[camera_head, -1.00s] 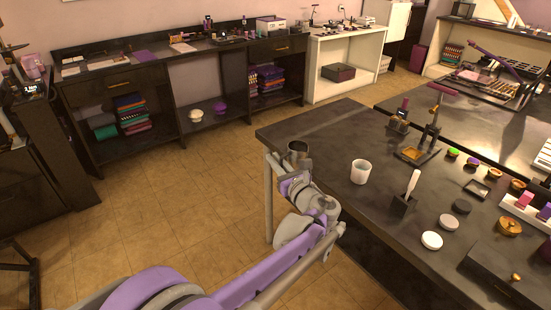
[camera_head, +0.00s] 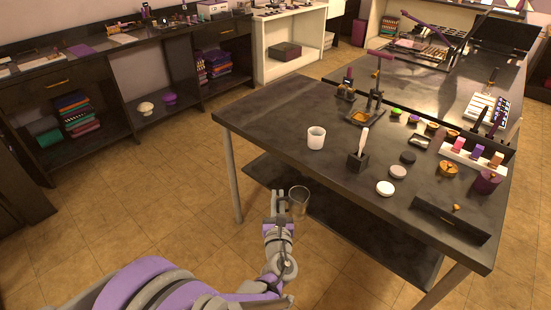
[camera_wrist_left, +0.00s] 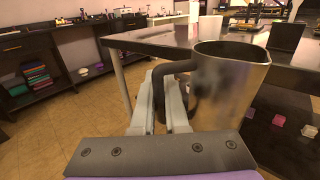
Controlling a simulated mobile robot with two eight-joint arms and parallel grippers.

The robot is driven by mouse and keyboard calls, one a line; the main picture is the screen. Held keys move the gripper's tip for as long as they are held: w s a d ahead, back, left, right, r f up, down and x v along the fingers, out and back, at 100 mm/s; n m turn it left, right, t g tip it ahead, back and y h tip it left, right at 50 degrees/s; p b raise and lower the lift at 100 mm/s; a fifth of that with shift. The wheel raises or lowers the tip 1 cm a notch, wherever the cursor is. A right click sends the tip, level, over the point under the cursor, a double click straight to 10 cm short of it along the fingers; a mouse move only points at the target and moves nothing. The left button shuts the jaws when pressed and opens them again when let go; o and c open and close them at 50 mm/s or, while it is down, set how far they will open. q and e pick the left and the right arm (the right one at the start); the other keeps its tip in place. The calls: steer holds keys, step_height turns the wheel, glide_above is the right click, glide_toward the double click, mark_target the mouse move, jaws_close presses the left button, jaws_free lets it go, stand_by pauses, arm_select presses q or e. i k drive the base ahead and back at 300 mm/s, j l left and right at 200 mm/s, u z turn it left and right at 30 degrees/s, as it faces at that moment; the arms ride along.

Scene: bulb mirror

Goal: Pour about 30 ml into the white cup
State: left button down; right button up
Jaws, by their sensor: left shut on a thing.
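The white cup (camera_head: 316,138) stands upright and apart on the dark table, near its front left part. In the left wrist view a pale cup (camera_wrist_left: 210,27) shows behind the pitcher, partly hidden by it. My left gripper (camera_head: 279,202) is shut on the handle of a metal pitcher (camera_head: 299,201). The pitcher is held upright off the table, in front of its near edge. In the left wrist view the pitcher (camera_wrist_left: 226,85) is right of my left gripper's fingers (camera_wrist_left: 165,90); its contents are hidden. My right gripper is not in view.
The dark table (camera_head: 262,115) has a lower shelf (camera_head: 330,218). Right of the cup stand a holder with a white-handled tool (camera_head: 358,160) and a white round disc (camera_head: 385,188). A press-like stand (camera_head: 372,95) is farther back. The table's left end is clear.

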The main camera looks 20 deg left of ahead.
mark_target(316, 138)
steer(key=i+j, duration=0.1)
steer(key=j, duration=0.4)
steer(key=i+j, duration=0.1)
steer(key=j, duration=0.45)
steer(key=i+j, duration=0.1)
steer(key=j, duration=0.4)
steer(key=j+z, duration=0.15)
steer(key=z, duration=1.15)
steer(key=i+j, duration=0.15)
steer(key=j, duration=0.15)
steer(key=i+j, duration=0.2)
steer(key=j, duration=0.1)
